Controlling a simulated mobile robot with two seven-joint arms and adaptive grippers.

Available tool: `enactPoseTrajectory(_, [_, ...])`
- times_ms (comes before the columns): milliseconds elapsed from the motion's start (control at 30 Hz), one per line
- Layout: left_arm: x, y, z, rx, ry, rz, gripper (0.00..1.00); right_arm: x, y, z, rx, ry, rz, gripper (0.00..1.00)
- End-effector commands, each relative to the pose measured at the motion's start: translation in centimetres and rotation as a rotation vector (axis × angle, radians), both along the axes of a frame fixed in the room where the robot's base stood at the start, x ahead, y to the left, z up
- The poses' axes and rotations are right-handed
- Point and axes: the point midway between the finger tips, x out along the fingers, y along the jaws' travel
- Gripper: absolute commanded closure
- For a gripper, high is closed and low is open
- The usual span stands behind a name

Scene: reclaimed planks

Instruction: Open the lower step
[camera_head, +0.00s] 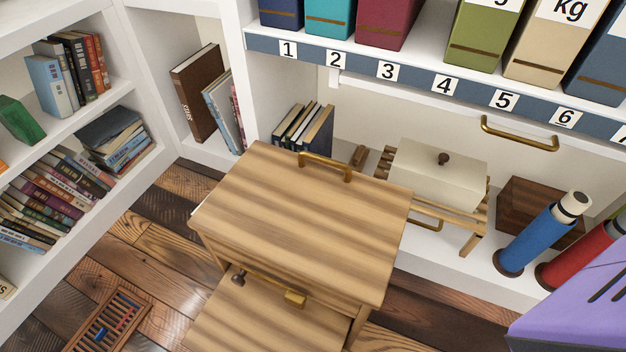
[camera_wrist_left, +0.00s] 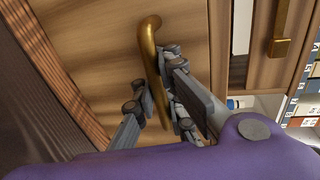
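The wooden step stool shows its upper step (camera_head: 300,215) in the middle of the head view, with a brass handle (camera_head: 325,167) at its far edge. The lower step (camera_head: 250,325) sits below and nearer, partly cut off by the frame's bottom. A brass bar (camera_head: 275,287) with a dark knob lies between the two steps. In the left wrist view my left gripper (camera_wrist_left: 160,95) is open, with its fingers on either side of a curved brass handle (camera_wrist_left: 149,42) on a wooden panel. I cannot tell whether they touch it. My right gripper is out of view.
Bookshelves (camera_head: 80,125) line the left. A white unit with numbered binders stands behind. A cream box on a wooden rack (camera_head: 440,175) and blue (camera_head: 540,235) and red (camera_head: 585,250) tubes stand right. An abacus (camera_head: 108,325) lies on the plank floor.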

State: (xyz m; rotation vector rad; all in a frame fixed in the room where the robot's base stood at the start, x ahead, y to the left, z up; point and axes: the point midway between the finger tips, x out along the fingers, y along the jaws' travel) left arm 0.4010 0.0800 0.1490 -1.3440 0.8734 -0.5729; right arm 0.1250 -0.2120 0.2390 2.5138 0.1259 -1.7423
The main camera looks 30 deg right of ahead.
Motion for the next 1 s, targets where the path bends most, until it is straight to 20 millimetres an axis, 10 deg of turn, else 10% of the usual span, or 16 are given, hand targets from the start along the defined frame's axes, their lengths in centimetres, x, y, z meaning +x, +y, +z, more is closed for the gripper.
enactPoseTrajectory(633, [-0.9, 1.3, 0.3, -0.008, -0.004, 0.0, 1.0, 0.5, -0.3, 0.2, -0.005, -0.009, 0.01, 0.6])
enactPoseTrajectory(867, [-0.9, 1.2, 0.2, -0.005, -0.003, 0.0, 0.71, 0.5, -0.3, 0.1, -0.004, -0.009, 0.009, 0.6])
enactPoseTrajectory(1000, [-0.9, 1.2, 0.2, -0.004, -0.002, 0.0, 0.71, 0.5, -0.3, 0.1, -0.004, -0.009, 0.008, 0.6])
